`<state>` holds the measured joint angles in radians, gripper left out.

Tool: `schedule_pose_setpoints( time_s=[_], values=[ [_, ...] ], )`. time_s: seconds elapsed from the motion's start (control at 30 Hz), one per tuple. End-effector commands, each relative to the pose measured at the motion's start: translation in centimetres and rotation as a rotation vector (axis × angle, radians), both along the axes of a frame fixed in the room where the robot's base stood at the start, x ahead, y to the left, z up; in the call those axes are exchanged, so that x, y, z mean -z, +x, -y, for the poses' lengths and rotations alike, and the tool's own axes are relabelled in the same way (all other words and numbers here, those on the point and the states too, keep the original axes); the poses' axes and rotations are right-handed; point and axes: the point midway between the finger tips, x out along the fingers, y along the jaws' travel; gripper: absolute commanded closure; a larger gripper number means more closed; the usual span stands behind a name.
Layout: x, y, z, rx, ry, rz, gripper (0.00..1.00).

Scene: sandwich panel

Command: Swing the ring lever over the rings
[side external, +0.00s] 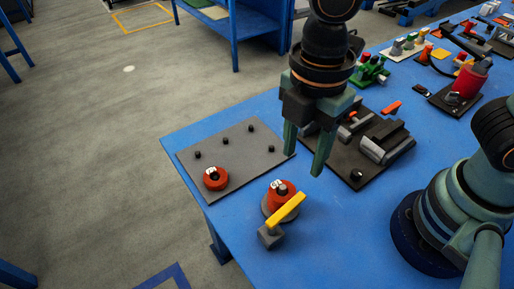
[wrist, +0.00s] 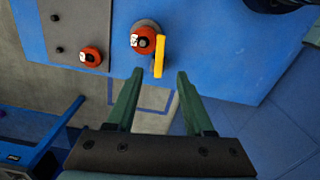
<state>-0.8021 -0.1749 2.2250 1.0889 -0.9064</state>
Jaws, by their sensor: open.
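The yellow ring lever (side external: 287,208) sits on a small grey block at the front of the blue table. Its bar runs beside a red ring (side external: 278,200) on a round grey base; in the side view it partly hides that ring. In the wrist view the lever (wrist: 160,56) lies just right of the red ring (wrist: 143,33), and its lower end points between my fingers. My gripper (side external: 303,162) is open and empty, fingers pointing down, above the table and behind the lever. In the wrist view my gripper (wrist: 160,75) shows its two fingers well apart.
A grey panel (side external: 240,153) with several black pegs lies to the left, with another red ring (side external: 215,179) at its front corner. A dark board (side external: 345,170) with clamps and levers lies behind and right of my gripper. Blue table is clear right of the lever.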

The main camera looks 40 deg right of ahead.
Motion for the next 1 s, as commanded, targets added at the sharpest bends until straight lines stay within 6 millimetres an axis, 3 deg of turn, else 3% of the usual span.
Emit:
schedule_pose_setpoints(
  time_s=[0.5, 1.0],
  values=[
    [0.8, -0.1, -0.9, 0.003, -0.004, -0.004, 0.47],
    [9.4, -0.2, -0.8, 0.003, -0.007, -0.006, 0.47]
  ],
)
